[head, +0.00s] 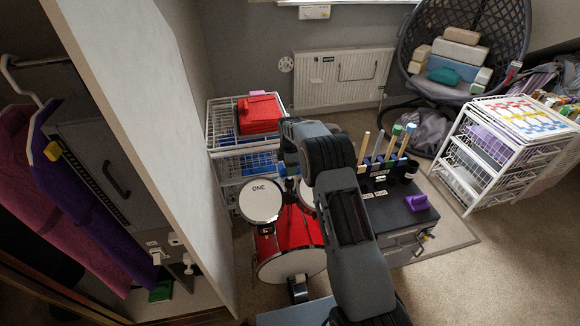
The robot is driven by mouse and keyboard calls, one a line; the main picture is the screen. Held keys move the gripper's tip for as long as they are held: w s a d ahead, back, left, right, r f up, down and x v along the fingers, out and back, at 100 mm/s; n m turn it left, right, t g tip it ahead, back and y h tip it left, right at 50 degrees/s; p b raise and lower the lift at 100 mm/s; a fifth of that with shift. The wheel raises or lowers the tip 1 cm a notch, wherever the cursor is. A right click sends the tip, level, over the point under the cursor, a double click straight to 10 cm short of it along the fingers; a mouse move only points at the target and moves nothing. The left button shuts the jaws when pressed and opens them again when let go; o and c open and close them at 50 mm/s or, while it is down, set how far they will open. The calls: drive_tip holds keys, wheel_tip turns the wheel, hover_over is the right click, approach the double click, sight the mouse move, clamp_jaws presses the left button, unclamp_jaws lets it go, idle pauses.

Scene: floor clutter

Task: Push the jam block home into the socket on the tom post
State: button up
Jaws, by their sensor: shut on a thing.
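The red drum kit (290,240) stands in the middle of the head view, with a white tom head marked "ONE" (260,200) at its left. My arm reaches up and over from the bottom. My gripper (290,170) is low over the kit, just behind the toms, and mostly hidden by my own arm. It is shut on a small blue piece, seemingly the jam block (282,169), which shows only in part. A second tom is partly covered by my arm. The tom post and its socket are hidden, so I cannot tell whether the block touches them.
A white wire rack (225,150) with a red stack (259,114) stands close behind the kit. A dark case (392,214) with sticks and a purple object (417,202) is at right. A tall pale panel (150,110) borders the left. Carpet is clear at lower right.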

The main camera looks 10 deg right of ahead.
drive_tip(key=shift+f+b, duration=1.4)
drive_tip(key=shift+f, duration=0.7)
drive_tip(key=o, duration=1.3)
drive_tip(key=shift+o, duration=0.2)
drive_tip(key=shift+r, duration=0.1)
wheel_tip(320, 180, up, 14)
drive_tip(key=shift+f, duration=0.1)
